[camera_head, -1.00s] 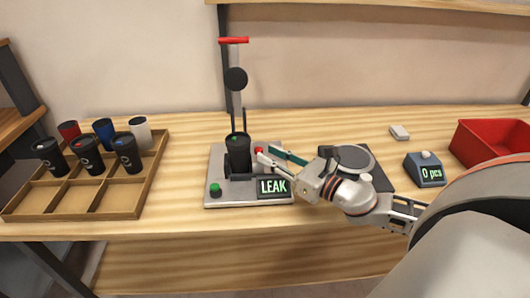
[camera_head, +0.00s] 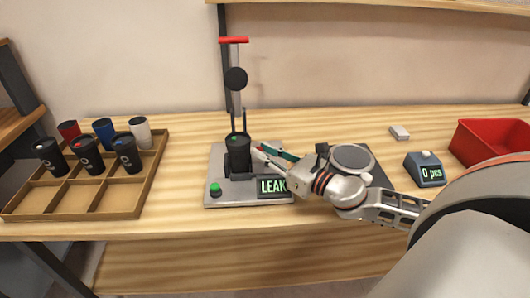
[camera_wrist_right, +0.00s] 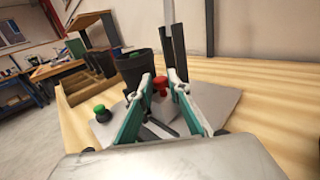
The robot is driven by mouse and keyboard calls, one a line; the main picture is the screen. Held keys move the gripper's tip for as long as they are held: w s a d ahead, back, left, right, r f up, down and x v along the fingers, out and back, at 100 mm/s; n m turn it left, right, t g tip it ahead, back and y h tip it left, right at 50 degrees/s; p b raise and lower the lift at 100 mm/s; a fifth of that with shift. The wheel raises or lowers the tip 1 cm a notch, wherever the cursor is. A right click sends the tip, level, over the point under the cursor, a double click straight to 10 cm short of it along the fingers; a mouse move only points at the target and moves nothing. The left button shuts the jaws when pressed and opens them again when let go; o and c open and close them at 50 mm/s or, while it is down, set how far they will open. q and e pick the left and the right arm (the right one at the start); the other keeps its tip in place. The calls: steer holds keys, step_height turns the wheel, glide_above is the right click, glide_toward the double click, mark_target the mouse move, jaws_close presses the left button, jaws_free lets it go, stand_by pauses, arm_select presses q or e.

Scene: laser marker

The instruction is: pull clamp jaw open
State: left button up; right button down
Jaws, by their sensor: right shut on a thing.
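The test fixture has a grey base plate (camera_head: 222,165), and a black cup (camera_head: 237,158) stands upright on it. A display on it reads "LEAK" (camera_head: 272,186). A green button (camera_head: 215,189) sits at its front left. My right gripper (camera_head: 262,151) reaches in from the right, just right of the cup. In the right wrist view a red knob (camera_wrist_right: 160,86) lies between its fingertips, and the gripper is shut on it. The clamp jaw itself is partly hidden by the fingers and the cup. My left gripper is not in view.
A wooden tray (camera_head: 62,203) with several cups stands at the left. A red bin (camera_head: 490,140), a "0 pcs" counter (camera_head: 425,171) and a small white block (camera_head: 400,132) are at the right. A press with a red handle (camera_head: 233,40) rises above the cup.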

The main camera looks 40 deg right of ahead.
steer(key=shift+s+d, duration=0.25)
steer(key=shift+d, duration=0.2)
steer(key=shift+s+d, duration=0.1)
steer(key=shift+d, duration=0.1)
steer(key=c, duration=2.2)
jaws_free()
steer(key=shift+o, duration=0.2)
steer(key=shift+s+d, duration=0.1)
steer(key=shift+s, duration=0.1)
steer(key=shift+s+d, duration=0.1)
steer(key=shift+s, duration=0.5)
steer(key=v, duration=1)
steer(key=shift+s, duration=0.3)
